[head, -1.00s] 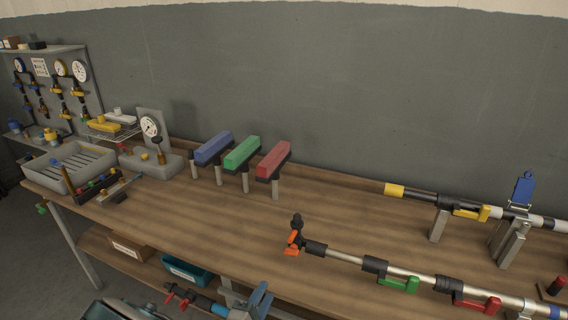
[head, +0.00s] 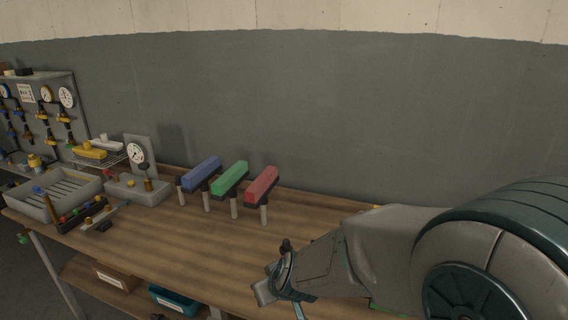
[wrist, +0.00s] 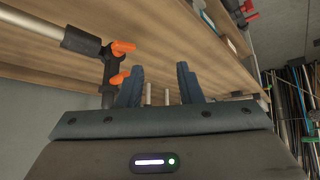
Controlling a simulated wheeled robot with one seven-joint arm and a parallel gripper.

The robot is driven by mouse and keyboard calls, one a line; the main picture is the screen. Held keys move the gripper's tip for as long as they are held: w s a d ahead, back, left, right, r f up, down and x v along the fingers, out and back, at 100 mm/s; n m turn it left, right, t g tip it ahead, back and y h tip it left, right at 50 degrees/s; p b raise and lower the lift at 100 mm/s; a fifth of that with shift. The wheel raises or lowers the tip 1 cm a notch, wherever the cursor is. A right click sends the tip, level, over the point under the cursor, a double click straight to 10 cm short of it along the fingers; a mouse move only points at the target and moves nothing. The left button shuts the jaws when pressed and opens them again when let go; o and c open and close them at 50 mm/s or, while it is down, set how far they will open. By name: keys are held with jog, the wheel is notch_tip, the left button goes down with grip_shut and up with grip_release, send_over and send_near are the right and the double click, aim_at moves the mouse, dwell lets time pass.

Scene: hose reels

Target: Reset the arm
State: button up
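My arm (head: 390,245) fills the lower right of the head view, its end low over the bench's front part. In the wrist view my gripper (wrist: 160,82) shows two dark blue fingers standing well apart, with nothing held between them. A black pipe fitting with orange levers (wrist: 121,48) is close beside the left finger in that view; I cannot tell whether they touch. In the head view the arm hides most of this fitting and the pipes at the right.
A grey tray (head: 50,205) and a gauge stand (head: 137,180) are at the left. Bins (head: 178,299) sit on the lower shelf.

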jog(key=s+d+r+m+g+h, duration=0.1)
jog(key=s+d+r+m, duration=0.2)
jog(key=s+d, duration=0.5)
jog(key=s+d+r+m+g+h, duration=0.2)
jog(key=s+d+r+m, duration=0.1)
jog(key=s+d+r, duration=0.2)
jog(key=s+d, duration=0.2)
jog(key=d, duration=0.2)
jog(key=shift+s+d+r, duration=0.3)
jog(key=shift+s+r, duration=0.05)
jog(key=shift+r, duration=0.05)
